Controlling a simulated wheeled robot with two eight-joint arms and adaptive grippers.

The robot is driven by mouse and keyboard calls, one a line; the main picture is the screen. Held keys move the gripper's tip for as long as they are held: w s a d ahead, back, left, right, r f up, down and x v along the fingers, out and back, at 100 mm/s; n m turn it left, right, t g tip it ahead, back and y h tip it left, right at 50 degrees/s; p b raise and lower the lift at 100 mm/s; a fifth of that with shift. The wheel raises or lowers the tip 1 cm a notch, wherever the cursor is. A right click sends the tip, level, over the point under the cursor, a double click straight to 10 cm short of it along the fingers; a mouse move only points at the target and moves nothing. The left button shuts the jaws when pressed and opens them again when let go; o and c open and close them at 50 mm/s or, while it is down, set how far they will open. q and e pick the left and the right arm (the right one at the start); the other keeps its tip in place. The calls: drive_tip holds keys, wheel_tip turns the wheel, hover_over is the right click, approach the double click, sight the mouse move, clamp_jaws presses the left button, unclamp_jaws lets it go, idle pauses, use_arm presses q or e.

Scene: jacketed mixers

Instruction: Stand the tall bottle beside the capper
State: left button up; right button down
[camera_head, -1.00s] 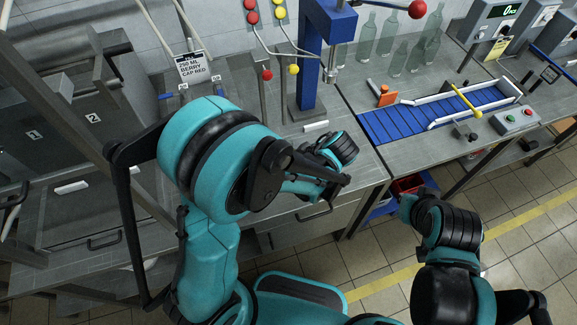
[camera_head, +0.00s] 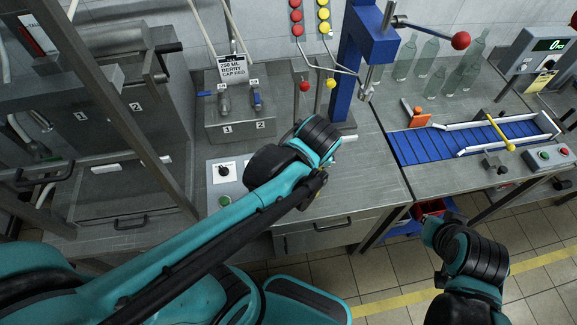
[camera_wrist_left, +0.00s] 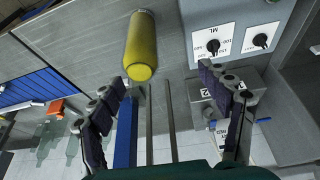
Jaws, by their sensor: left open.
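A yellow cylindrical bottle (camera_wrist_left: 140,48) stands out at the top of the left wrist view, over the grey worktop. I cannot tell for sure whether it is upright. It does not show in the head view, where my left arm covers part of the bench. My left gripper (camera_wrist_left: 168,105) is open and empty, its two dark fingers wide apart, with the bottle beyond them and not between them. The capper (camera_head: 357,60) is a blue column with a red-knobbed lever at the bench's back. My right wrist shows at lower right; its fingers are hidden.
Clear bottles (camera_head: 430,65) stand behind the blue conveyor (camera_head: 440,143) on the right. The two-tap dispenser (camera_head: 240,118) is left of the capper. Posts with red and yellow balls stand close to the capper. A dial panel (camera_wrist_left: 237,38) is right of the bottle.

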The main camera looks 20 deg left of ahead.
use_arm(q)
drive_tip(key=s+a+r+m+t+h, duration=0.2)
drive_tip(key=s+a+m+t, duration=0.1)
drive_tip(key=m, duration=0.3)
drive_tip(key=shift+s+a+r, duration=0.3)
drive_tip(key=shift+s+r, duration=0.05)
drive_tip(key=shift+s, duration=0.25)
wheel_tip(320, 180, down, 9)
drive_tip(key=b, duration=0.8)
drive_tip(key=shift+b, duration=0.35)
drive_tip(key=shift+r, duration=0.1)
